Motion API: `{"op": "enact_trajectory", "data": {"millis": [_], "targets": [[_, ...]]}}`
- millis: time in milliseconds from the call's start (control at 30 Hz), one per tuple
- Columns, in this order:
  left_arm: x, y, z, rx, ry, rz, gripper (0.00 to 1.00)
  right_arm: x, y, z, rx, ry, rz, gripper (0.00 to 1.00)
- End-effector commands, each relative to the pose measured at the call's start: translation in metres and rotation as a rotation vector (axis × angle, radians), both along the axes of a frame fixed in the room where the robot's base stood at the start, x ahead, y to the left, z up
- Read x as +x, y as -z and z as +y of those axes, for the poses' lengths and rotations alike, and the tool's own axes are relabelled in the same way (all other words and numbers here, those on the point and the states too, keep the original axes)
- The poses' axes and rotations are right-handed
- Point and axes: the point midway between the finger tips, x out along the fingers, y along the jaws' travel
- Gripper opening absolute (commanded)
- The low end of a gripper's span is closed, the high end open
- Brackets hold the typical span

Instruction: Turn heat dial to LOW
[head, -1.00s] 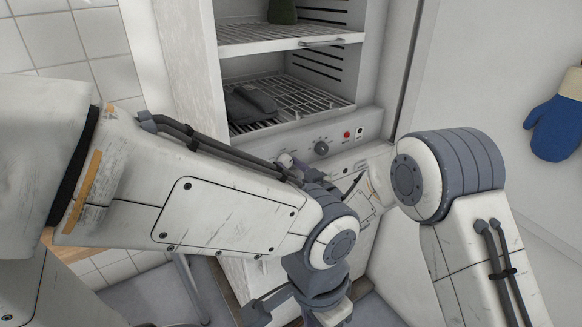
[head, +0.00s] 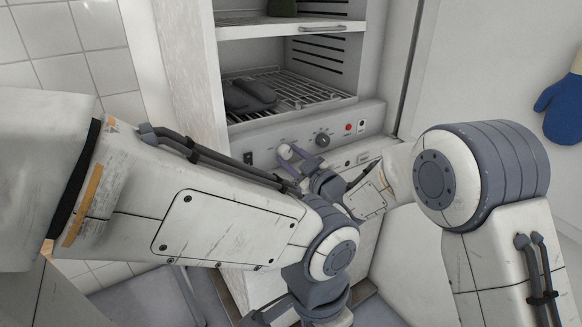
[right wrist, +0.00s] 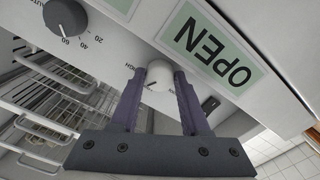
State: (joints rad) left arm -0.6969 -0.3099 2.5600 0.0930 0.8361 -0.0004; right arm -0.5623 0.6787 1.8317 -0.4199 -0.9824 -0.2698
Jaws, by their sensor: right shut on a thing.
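The heat dial is a small white knob (right wrist: 159,76) on the dryer-like cabinet's control panel (head: 268,143). In the right wrist view a HIGH label is beside it, and a dark mark shows low on its rim. It also shows in the head view (head: 284,151). My right gripper (right wrist: 158,84) is shut on this dial, with one purple-grey finger on each side. The gripper also shows in the head view (head: 293,156), reaching the panel from below right. My left arm crosses the front; its fingers are outside the picture.
A larger black dial (head: 323,140) with numbers sits right of the white one, with a red light (head: 348,127) further right. A black switch (head: 248,158) is at left. Above is an open compartment with wire racks (head: 310,92). A green OPEN label (right wrist: 215,47) is near the gripper.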

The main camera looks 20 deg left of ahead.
Motion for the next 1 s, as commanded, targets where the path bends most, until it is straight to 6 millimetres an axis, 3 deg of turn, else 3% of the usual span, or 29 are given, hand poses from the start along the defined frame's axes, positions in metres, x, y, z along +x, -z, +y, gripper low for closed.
{"op": "enact_trajectory", "data": {"millis": [100,500,1000], "targets": [[0.0,0.019,0.0,0.0,0.0,0.0,0.5,0.0,0.004,0.0,-0.065,0.001,-0.088,0.0],[0.0,0.053,0.0,0.0,0.0,0.0,0.5,0.0,0.002,-0.001,-0.251,0.001,-0.323,0.0],[0.0,0.065,0.0,0.0,0.0,0.0,0.5,0.001,-0.001,-0.001,-0.33,0.0,-0.421,0.0]]}}
